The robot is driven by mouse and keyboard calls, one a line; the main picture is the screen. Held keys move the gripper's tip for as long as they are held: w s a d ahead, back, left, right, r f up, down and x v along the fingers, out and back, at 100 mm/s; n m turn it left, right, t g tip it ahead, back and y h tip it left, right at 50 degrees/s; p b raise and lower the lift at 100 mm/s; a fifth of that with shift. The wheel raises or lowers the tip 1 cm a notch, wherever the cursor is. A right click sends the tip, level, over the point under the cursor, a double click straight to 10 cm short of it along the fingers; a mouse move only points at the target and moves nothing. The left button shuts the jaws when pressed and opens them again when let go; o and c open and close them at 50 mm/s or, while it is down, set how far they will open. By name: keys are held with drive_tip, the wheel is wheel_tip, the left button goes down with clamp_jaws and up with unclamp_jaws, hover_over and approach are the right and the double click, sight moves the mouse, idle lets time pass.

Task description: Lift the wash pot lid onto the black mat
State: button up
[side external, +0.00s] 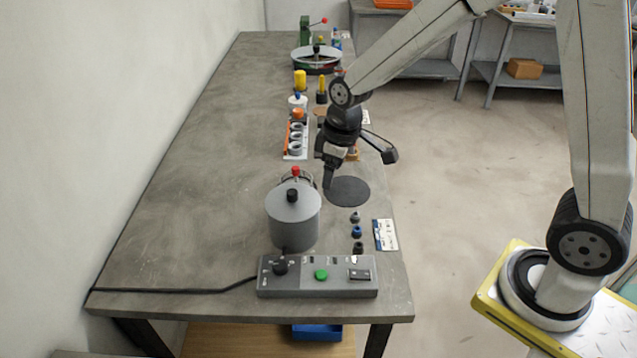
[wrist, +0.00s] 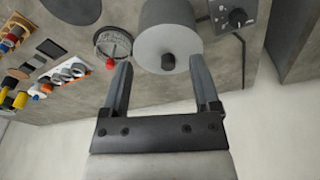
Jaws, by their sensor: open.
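The wash pot (side external: 292,228) is a grey cylinder near the front of the table. Its grey lid (side external: 293,203) sits on top with a black knob (side external: 292,196). In the wrist view the lid (wrist: 168,45) shows at top centre, with its knob (wrist: 168,62) above and between the fingertips. The black mat (side external: 347,191) is a flat disc on the table, right of the pot. My gripper (side external: 327,186) is open and empty, pointing down beside the mat's left edge. In the wrist view my gripper (wrist: 162,72) has both fingers spread, apart from the knob.
A control box (side external: 318,276) with a black dial and green button stands in front of the pot. A red-knobbed round item (wrist: 112,45) is behind the pot. An orange-and-white rack (side external: 296,140) stands farther back.

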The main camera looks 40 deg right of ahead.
sight(292, 191)
drive_tip(key=w+a+n, duration=0.1)
drive_tip(key=w, duration=0.1)
drive_tip(key=w+a+n, duration=0.1)
drive_tip(key=w, duration=0.2)
drive_tip(key=w+a+n, duration=0.1)
drive_tip(key=w, duration=0.1)
drive_tip(key=shift+w+a+f+n+g, duration=0.25)
drive_tip(key=shift+f+n+g, duration=0.15)
drive_tip(key=shift+w+a+f, duration=0.15)
drive_tip(key=shift+f, duration=1.8)
drive_tip(key=shift+w+a+f, duration=0.1)
drive_tip(key=shift+a+f, duration=0.05)
drive_tip(key=shift+f, duration=1.8)
drive_tip(key=shift+c, duration=0.2)
clamp_jaws()
